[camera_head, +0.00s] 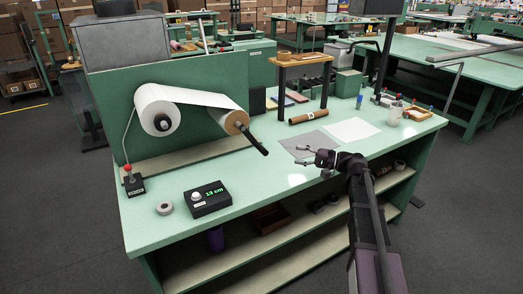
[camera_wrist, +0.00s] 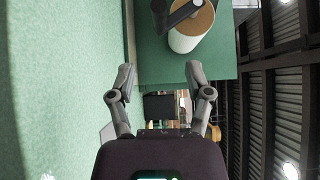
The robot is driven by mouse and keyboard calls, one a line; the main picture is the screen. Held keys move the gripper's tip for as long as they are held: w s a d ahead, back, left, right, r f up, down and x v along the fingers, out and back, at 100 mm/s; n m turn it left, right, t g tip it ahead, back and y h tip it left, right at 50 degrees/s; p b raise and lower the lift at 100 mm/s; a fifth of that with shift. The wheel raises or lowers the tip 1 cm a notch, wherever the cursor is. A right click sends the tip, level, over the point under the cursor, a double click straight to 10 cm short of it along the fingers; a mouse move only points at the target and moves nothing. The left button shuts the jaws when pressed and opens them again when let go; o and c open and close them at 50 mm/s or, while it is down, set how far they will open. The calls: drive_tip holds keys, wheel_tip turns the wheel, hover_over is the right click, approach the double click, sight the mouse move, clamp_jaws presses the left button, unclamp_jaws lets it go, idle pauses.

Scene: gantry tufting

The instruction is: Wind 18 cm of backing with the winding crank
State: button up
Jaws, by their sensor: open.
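A white backing roll (camera_head: 170,112) sits on a green upright panel, its sheet running right to a brown-cored roll (camera_head: 236,122). The black winding crank (camera_head: 256,142) sticks out from that core, pointing down to the right. In the wrist view the crank (camera_wrist: 178,16) and the core (camera_wrist: 199,20) show at the top. A black counter box (camera_head: 209,199) has a green display that seems to read 13 cm. My gripper (camera_head: 303,155) is open and empty over the bench, right of the crank and apart from it; its spread fingers show in the wrist view (camera_wrist: 160,76).
A small lever box with a red knob (camera_head: 129,170) and a grey tape ring (camera_head: 164,208) are on the bench's left. A brown tube (camera_head: 308,117), a grey sheet (camera_head: 308,143) and a white sheet (camera_head: 351,130) lie behind my gripper. The bench front (camera_head: 265,183) is clear.

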sight(262, 149)
drive_tip(key=shift+a, duration=0.1)
drive_tip(key=w+a, duration=0.1)
drive_tip(key=a, duration=0.8)
drive_tip(key=w+a, duration=0.1)
drive_tip(key=a, duration=0.3)
drive_tip(key=shift+w+a+r, duration=0.1)
drive_tip(key=shift+w+a, duration=0.1)
drive_tip(key=shift+w, duration=0.1)
drive_tip(key=shift+d, duration=0.1)
clamp_jaws()
